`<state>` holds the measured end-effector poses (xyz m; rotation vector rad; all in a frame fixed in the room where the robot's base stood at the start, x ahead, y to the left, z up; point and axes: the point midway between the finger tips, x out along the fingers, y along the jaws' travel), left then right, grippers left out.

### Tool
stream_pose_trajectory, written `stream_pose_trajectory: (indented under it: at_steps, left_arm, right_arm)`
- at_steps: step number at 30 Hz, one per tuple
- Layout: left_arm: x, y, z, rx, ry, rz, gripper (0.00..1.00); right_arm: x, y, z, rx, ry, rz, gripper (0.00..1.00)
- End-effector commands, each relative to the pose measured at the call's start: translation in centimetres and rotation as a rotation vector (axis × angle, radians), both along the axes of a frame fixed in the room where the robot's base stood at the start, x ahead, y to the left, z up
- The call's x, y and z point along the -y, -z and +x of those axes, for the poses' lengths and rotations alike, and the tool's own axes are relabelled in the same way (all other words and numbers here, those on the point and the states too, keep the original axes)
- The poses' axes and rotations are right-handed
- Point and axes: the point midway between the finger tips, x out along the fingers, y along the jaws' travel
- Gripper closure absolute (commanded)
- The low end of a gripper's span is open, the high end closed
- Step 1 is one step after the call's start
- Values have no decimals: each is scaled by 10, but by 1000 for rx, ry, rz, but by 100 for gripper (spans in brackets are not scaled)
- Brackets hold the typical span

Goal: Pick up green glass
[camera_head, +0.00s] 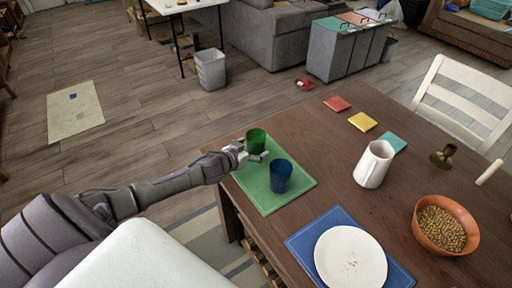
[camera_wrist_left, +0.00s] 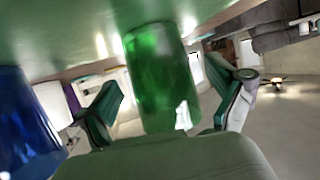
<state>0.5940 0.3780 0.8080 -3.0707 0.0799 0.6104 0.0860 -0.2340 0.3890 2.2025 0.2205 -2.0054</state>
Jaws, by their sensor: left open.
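The green glass (camera_head: 256,141) stands on a green mat (camera_head: 295,199) near the left edge of the wooden table. My left gripper (camera_head: 244,154) is at the glass, coming in from the left. In the left wrist view the green glass (camera_wrist_left: 160,75) is between the two spread fingers of my left gripper (camera_wrist_left: 170,105). The fingers look open, and I cannot tell whether either touches the glass. A blue glass (camera_head: 280,176) stands on the same mat, close in front of the green one. It also shows at the left of the wrist view (camera_wrist_left: 25,125). My right gripper is not in view.
A white plate (camera_head: 350,258) lies on a blue mat (camera_head: 398,277). A white pitcher (camera_head: 373,165), an orange bowl of small brown pieces (camera_head: 423,232) and a brass-coloured object (camera_head: 443,157) stand farther right. Red, yellow and teal coasters lie along the back. Bare table lies between mat and pitcher.

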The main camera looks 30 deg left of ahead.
Motion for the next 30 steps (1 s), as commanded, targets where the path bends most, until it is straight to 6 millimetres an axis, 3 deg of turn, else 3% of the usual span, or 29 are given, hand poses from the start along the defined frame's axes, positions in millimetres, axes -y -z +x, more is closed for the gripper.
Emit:
stream_pose_trajectory:
  at_steps: [4,13,26,30]
  left_arm:
    - [1,6,17,1,0,-1,6]
    - [1,8,20,0,1,1,6]
    - [1,8,20,0,1,0,78]
    - [1,7,20,1,1,0,80]
  right_arm:
    - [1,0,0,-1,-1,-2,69]
    - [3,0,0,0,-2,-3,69]
    - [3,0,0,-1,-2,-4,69]
    - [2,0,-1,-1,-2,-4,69]
